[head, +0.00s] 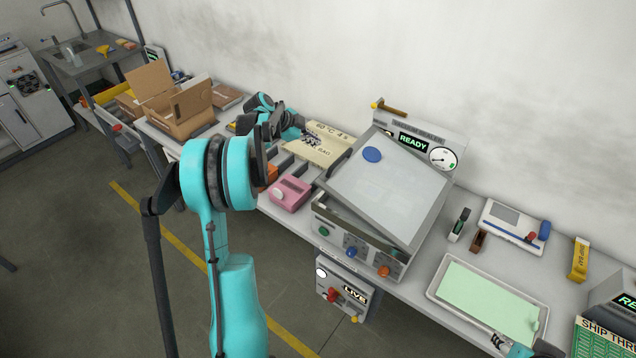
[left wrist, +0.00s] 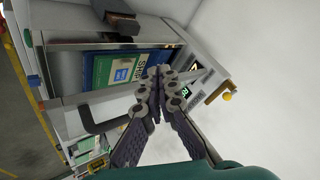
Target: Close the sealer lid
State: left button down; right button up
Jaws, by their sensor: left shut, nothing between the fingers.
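The sealer (head: 365,232) is a grey box on the bench with a READY display on its back panel. Its clear lid (head: 395,190) has a grey frame and is tilted partly open, its near edge above the base. A dark handle (head: 338,163) is on the lid's left side; it also shows in the left wrist view (left wrist: 100,126). My left gripper (head: 312,133) is shut and empty, left of the lid and apart from the handle; its fingers also show in the left wrist view (left wrist: 156,74). My right gripper (head: 497,341) is partly in view by the tray; its jaw state is unclear.
A pale printed box (head: 320,148) lies under my left gripper. A pink device (head: 290,194) is left of the sealer. A green-lined tray (head: 440,296) and a white scale (head: 513,222) are to its right. A wooden-handled tool (head: 390,109) rests on the sealer's back panel.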

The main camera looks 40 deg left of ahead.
pick_arm(q)
jog(key=s+d+r+n+t+y+b, duration=0.15)
jog(key=s+d+n+t, duration=0.3)
jog(key=s, duration=0.55)
jog(key=s+d+r+n+t+y+b, duration=0.1)
jog(key=s+d+n+t+y+b, duration=0.15)
jog(key=s+d+n, duration=0.55)
jog(key=m+b, duration=0.2)
jog(key=m, duration=0.1)
send_over(318, 182)
jog(key=d, duration=0.1)
notch_tip(318, 182, down, 2)
jog(key=f, duration=0.1)
jog(key=f+b, duration=0.1)
jog(key=f, duration=0.1)
jog(key=shift+a+f, duration=0.25)
jog(key=shift+a, duration=0.1)
jog(key=shift+a+f+b, duration=0.1)
jog(key=shift+f+b, duration=0.3)
jog(key=shift+f, duration=0.1)
